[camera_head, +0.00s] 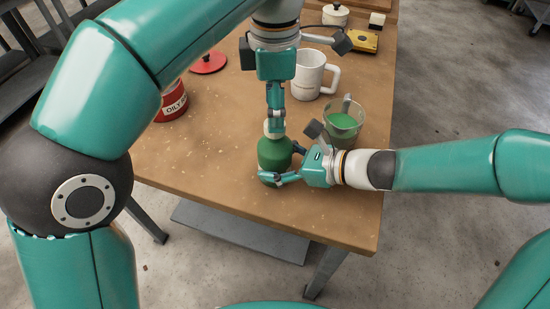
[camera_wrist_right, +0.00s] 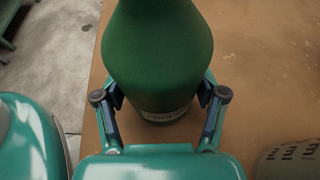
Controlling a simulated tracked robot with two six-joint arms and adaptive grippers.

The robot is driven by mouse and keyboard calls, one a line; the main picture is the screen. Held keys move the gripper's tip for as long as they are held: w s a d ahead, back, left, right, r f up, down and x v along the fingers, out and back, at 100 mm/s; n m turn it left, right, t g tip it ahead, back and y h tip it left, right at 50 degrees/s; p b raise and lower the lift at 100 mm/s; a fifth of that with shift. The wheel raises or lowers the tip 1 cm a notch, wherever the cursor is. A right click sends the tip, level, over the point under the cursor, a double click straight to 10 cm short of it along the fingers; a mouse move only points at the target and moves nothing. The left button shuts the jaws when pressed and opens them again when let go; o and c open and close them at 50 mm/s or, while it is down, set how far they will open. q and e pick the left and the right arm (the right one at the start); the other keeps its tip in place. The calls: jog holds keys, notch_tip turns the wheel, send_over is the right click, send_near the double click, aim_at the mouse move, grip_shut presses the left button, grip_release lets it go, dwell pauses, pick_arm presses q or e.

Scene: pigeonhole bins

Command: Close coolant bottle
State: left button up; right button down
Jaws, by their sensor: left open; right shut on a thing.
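The green coolant bottle (camera_head: 274,153) stands upright near the front of the wooden table. It also fills the upper middle of the right wrist view (camera_wrist_right: 160,60), where its top is out of frame. My right gripper (camera_head: 276,177) is shut on the bottle's lower body, with a finger on each side. My left gripper (camera_head: 274,122) points straight down just above the bottle, with its fingers open. A small pale cap-like piece (camera_head: 273,131) shows at the bottle's top between or below those fingers. I cannot tell whether it is seated on the neck.
A clear measuring jug (camera_head: 343,128) of green liquid stands right of the bottle, close to my right gripper. A white mug (camera_head: 309,76) stands behind. A red can (camera_head: 172,102) and red lid (camera_head: 208,62) lie left. A yellow device (camera_head: 362,41) and white pot (camera_head: 335,15) are farther back.

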aim_at(275, 154)
pick_arm(q)
jog(key=shift+f, duration=1.85)
